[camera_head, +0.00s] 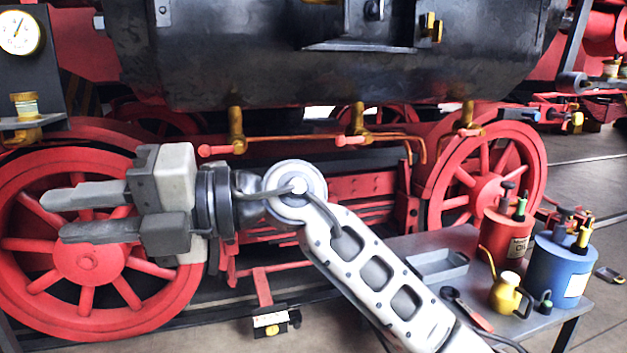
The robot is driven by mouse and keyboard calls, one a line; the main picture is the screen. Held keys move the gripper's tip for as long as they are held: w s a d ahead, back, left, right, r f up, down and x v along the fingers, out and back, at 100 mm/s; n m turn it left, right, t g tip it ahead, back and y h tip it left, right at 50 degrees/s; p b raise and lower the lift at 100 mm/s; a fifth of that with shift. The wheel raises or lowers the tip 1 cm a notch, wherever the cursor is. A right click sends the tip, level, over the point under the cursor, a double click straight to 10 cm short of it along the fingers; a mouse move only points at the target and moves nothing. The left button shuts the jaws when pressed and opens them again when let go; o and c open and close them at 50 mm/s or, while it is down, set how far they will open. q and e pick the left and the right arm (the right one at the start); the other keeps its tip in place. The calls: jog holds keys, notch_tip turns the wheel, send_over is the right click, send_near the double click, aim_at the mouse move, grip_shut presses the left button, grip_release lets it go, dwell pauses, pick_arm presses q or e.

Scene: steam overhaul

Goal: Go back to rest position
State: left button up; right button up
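My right gripper (75,213) is in the left part of the head view, in front of a red spoked wheel. Its two grey fingers point left with a gap between them, and nothing shows between them. My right arm (375,275) comes in from the lower right and reaches up to the left. My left gripper is not in view.
A steam locomotive with a black boiler (330,65) and red wheels (485,180) fills the back. At right, a grey table (420,243) holds a red can (507,235), a blue can (558,275), a yellow oil can (508,295) and a tray (437,265). A pressure gauge (19,33) is upper left.

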jog(key=w+d+f+m+t+p, duration=0.1)
jog(key=w+d+f+m+t, duration=0.4)
jog(key=d+m+t, duration=0.7)
jog(key=w+d+f+m+t+p, duration=0.1)
jog(key=w+d+f+m+t, duration=0.45)
jog(key=m+t, duration=0.75)
jog(key=s+d+f+m+g+h, duration=0.1)
jog(key=d+f+m+h, duration=0.7)
jog(key=f+m+h, duration=0.15)
pick_arm(q)
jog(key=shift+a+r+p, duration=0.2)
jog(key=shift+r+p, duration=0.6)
jog(key=shift+p, duration=0.25)
pick_arm(e)
jog(key=s+d+f+m+g+h, duration=0.2)
jog(key=s+d+f+g, duration=0.2)
jog(key=s+f, duration=0.4)
jog(key=s+d+f+m+g+h, duration=0.2)
jog(key=s+d+f+g, duration=0.3)
jog(key=s+f, duration=0.3)
notch_tip(320, 180, down, 4)
jog(key=shift+m, duration=0.75)
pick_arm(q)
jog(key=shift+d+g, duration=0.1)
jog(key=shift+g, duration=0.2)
